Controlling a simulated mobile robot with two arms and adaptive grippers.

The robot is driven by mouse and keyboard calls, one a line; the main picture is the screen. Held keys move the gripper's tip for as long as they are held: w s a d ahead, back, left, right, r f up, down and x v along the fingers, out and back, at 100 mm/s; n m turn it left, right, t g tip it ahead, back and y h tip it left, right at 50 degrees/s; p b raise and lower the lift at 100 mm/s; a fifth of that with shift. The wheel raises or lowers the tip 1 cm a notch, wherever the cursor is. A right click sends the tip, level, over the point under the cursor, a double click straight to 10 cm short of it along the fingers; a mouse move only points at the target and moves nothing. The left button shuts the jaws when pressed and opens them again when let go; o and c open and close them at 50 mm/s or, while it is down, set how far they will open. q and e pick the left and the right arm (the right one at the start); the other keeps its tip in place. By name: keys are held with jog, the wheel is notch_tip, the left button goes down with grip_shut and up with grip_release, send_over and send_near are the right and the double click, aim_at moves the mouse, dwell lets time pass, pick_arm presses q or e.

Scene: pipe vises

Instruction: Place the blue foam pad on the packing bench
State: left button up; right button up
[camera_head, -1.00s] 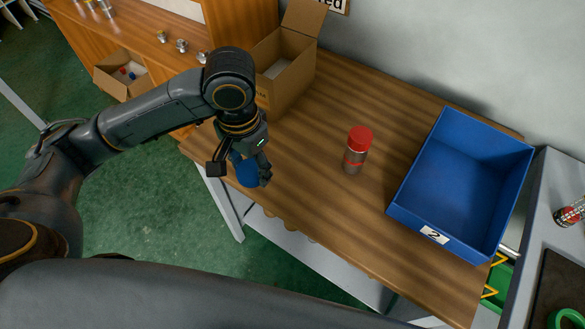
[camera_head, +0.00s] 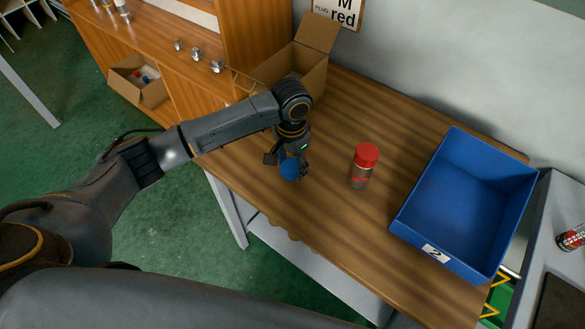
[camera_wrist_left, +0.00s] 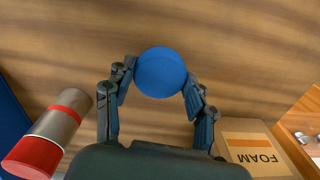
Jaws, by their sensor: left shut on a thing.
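The blue foam pad (camera_head: 290,169) is a round blue piece held in my left gripper (camera_head: 287,165), over the wooden packing bench (camera_head: 330,236). In the left wrist view the pad (camera_wrist_left: 160,72) sits between the two fingertips of the gripper (camera_wrist_left: 160,85), with bare wood behind it. I cannot tell whether the pad touches the bench top. My right gripper is not in view.
A red-capped bottle (camera_head: 363,167) stands on the bench just right of the gripper. An open cardboard box (camera_head: 297,66), marked FOAM in the wrist view (camera_wrist_left: 256,148), is behind the arm. A blue bin (camera_head: 465,204) labelled 2 is at right. The bench's front middle is clear.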

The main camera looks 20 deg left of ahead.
aim_at(293, 165)
pick_arm(q)
jog(key=f, duration=0.3)
jog(key=shift+w+d, duration=0.1)
jog(key=shift+w, duration=0.1)
jog(key=shift+f, duration=0.4)
jog(key=o, duration=0.8)
jog(key=shift+c, duration=0.2)
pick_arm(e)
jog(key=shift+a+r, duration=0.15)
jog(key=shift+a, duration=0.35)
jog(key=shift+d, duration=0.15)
